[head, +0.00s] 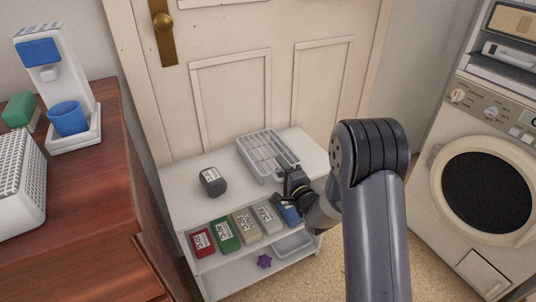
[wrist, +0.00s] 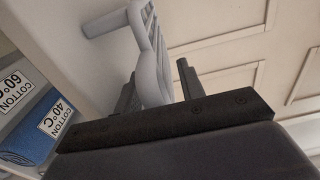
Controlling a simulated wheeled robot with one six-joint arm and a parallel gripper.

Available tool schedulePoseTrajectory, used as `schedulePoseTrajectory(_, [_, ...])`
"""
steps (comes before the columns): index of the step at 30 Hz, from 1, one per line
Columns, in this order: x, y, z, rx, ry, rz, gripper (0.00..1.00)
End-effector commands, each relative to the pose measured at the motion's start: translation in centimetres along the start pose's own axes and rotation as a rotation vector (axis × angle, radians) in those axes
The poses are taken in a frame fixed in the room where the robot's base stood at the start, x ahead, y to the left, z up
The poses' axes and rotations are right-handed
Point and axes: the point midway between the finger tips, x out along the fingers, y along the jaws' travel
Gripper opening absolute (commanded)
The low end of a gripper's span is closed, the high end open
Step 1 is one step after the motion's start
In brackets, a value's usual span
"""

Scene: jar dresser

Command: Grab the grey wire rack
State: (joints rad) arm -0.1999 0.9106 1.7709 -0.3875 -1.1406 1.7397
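The grey wire rack (head: 262,150) lies on the top of the white shelf unit, towards its back. In the wrist view, the rack's end (wrist: 150,62) reaches in between my two fingers. My gripper (head: 293,180) is at the rack's near right end in the head view. In the wrist view my gripper (wrist: 157,88) is open, with one finger on each side of the rack's end. A gap shows between the rack and the right finger; the left finger is close to the rack or touching it.
A dark labelled jar (head: 212,181) stands on the white shelf unit (head: 185,200), left of the rack. Several coloured labelled boxes, including a green one (head: 224,235), fill the shelf below. A door (head: 230,100) is close behind. A washing machine (head: 480,180) stands at right.

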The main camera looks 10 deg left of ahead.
Motion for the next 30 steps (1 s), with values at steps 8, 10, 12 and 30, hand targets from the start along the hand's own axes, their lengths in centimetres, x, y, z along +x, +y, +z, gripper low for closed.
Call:
schedulePoseTrajectory(8, [-0.04, 0.0, -0.01, 0.0, 0.0, 0.0, 0.2])
schedulePoseTrajectory(10, [-0.05, 0.0, -0.01, 0.0, 0.0, 0.0, 0.14])
schedulePoseTrajectory(12, [-0.05, 0.0, -0.01, 0.0, 0.0, 0.0, 0.09])
schedulePoseTrajectory(30, [-0.03, -0.39, -0.03, -0.001, 0.0, -0.003, 0.0])
